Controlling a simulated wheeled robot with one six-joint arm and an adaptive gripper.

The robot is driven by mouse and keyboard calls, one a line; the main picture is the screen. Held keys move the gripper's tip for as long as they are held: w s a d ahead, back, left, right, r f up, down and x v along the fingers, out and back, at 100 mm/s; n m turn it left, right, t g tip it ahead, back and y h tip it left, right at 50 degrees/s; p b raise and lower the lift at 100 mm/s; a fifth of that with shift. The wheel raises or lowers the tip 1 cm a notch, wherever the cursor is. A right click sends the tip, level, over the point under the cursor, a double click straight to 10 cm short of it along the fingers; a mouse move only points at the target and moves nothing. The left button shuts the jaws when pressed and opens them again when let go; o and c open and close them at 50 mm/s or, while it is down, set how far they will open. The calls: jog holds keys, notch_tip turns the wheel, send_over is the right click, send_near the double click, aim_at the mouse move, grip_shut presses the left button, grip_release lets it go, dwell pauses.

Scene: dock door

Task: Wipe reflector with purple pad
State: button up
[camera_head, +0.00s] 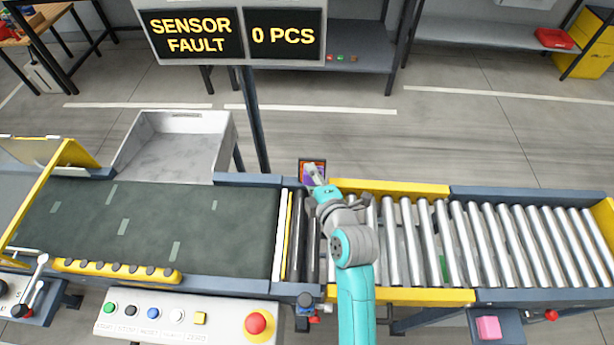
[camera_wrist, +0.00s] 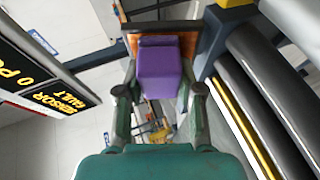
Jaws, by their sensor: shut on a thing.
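The reflector (camera_wrist: 189,45) is an orange plate in a dark frame at the top of the wrist view. In the head view the reflector (camera_head: 321,166) stands at the far edge of the conveyor, mostly covered by my gripper and the pad. My gripper (camera_wrist: 160,92) is shut on the purple pad (camera_wrist: 160,72), a block between its two fingers. The pad's far end is in front of the reflector and hides its middle; I cannot tell if they touch. In the head view my gripper (camera_head: 316,178) reaches over the conveyor gap to the reflector.
A dark belt (camera_head: 150,225) lies left and metal rollers (camera_head: 500,245) lie right. A sign (camera_head: 235,32) on a post reads "SENSOR FAULT" and "0 PCS". A grey bin (camera_head: 180,150) stands behind the belt. A button panel (camera_head: 180,318) and a pink block (camera_head: 488,327) are in front.

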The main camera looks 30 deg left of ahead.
jog(key=shift+w+d, duration=0.45)
jog(key=shift+d, duration=0.2)
jog(key=shift+w+d, duration=0.4)
jog(key=shift+d, duration=0.25)
jog(key=shift+s, duration=0.1)
jog(key=shift+s+a, duration=0.5)
jog(key=shift+a, duration=0.25)
jog(key=shift+s+a, duration=0.45)
jog(key=shift+a, duration=0.25)
jog(key=shift+s+a, duration=0.4)
jog(key=shift+a, duration=0.35)
jog(key=shift+s+a, duration=0.4)
jog(key=shift+a, duration=0.35)
jog(key=shift+s+d+r, duration=0.35)
jog(key=shift+s+d, duration=0.15)
jog(key=shift+s, duration=0.3)
jog(key=shift+s+d+r, duration=0.3)
jog(key=shift+s+d, duration=0.15)
jog(key=shift+s, duration=0.35)
jog(key=shift+s+d+r, duration=0.35)
jog(key=shift+s+d, duration=0.15)
jog(key=shift+s, duration=0.3)
